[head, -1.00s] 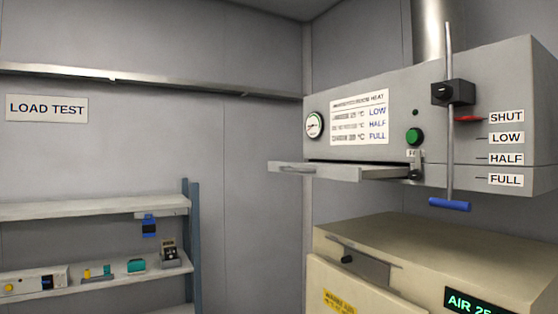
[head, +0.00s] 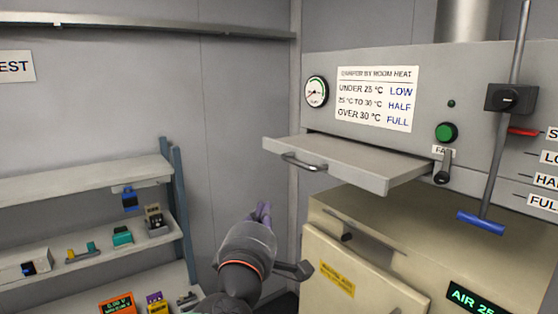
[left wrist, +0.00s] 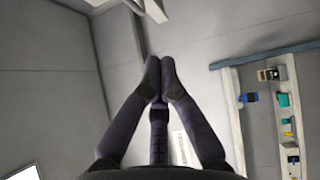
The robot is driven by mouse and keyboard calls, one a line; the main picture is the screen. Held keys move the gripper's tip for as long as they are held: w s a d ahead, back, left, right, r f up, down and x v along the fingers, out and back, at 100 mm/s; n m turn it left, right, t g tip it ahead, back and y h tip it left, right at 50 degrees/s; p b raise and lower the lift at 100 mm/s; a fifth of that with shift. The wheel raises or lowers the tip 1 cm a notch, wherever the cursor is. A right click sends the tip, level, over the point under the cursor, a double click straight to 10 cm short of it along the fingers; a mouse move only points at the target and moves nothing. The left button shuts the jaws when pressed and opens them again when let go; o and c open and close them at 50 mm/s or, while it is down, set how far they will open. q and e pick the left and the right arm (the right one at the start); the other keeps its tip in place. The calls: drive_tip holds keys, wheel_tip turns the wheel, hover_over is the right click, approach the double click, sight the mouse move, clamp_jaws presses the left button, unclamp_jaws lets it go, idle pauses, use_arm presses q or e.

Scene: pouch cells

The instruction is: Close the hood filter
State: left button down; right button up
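The hood filter (head: 355,160) is a flat grey drawer, pulled out of the slot in the hood (head: 440,75). Its bar handle (head: 303,162) is on the front edge, facing left. My left gripper (head: 264,211) is below and to the left of the handle, pointing up and apart from it. In the left wrist view its dark fingers (left wrist: 160,72) come together at the tips, with nothing seen between them. My right gripper is in neither view.
A beige cabinet (head: 365,270) stands below the hood. The damper rod with its blue grip (head: 480,223) hangs at the right, and the fan switch (head: 443,170) is beside the drawer. Shelves (head: 85,187) with small devices stand at the left.

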use_arm(q)
drive_tip(key=w+d+r+p, duration=0.1)
drive_tip(key=w+d+r, duration=0.1)
drive_tip(key=w, duration=0.3)
drive_tip(key=w+d+r+p, duration=0.1)
drive_tip(key=w+d+r, duration=0.1)
drive_tip(key=w, duration=0.4)
drive_tip(key=shift+w+d+n, duration=0.15)
drive_tip(key=shift+w+n, duration=0.1)
drive_tip(key=shift+n, duration=0.05)
